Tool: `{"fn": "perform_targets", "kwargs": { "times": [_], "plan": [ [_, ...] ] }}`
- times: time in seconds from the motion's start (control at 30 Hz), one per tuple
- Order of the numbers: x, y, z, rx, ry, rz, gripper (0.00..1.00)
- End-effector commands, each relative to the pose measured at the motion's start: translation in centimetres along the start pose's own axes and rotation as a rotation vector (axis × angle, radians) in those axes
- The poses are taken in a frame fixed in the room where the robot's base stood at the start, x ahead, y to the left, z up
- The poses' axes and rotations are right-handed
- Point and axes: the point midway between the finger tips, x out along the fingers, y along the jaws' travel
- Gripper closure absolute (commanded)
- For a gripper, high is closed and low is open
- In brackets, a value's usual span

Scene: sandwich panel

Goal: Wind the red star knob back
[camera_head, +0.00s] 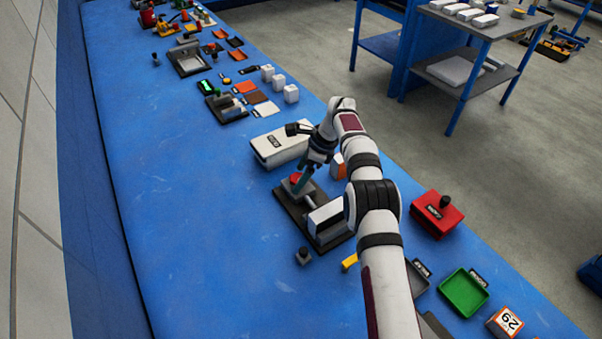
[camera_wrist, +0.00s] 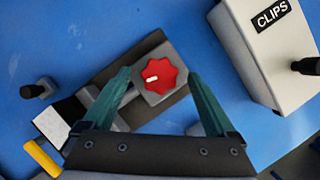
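The red star knob (camera_wrist: 160,77) has a white mark on its left side and sits on a grey block of a dark-based fixture (camera_wrist: 110,75). In the head view the knob (camera_head: 295,178) shows as a small red patch beside my fingers, on the fixture (camera_head: 291,207). My gripper (camera_wrist: 160,80) is open, with its two green fingers apart on either side of the knob. A gap shows between each finger and the knob in the wrist view. In the head view my gripper (camera_head: 302,184) points down at the knob; its fingertips are partly hidden.
A white box labelled CLIPS (camera_wrist: 265,45) with a black knob stands close on the right; it also shows in the head view (camera_head: 280,146). A small dark knobbed piece (camera_head: 303,256) and a yellow piece (camera_head: 349,261) lie near the fixture. The blue bench (camera_head: 190,200) is clear to the left.

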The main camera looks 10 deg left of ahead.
Motion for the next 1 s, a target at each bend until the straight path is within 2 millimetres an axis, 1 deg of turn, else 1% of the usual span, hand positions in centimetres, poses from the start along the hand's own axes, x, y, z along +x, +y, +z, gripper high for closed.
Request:
{"fn": "perform_targets", "kwargs": {
  "times": [0.17,0.27,0.37,0.5,0.6,0.7,0.8,1.0],
  "plan": [
    [-0.1,0.0,0.0,0.001,0.0,0.0,0.09],
    [-1.1,-0.1,0.0,0.001,0.0,-0.002,0.09],
    [-3.7,-0.1,0.0,0.001,0.0,-0.004,0.09],
    [-7.7,-0.1,0.0,0.0,0.0,-0.004,0.09],
    [-9.9,-0.1,0.0,0.001,0.0,-0.004,0.09],
    [-11.3,0.0,0.0,0.001,0.0,-0.001,0.09],
    [-12.0,0.0,0.0,0.0,0.0,0.0,0.09],
    [-12.0,0.0,0.0,0.001,0.0,0.0,0.09]
  ]
}}
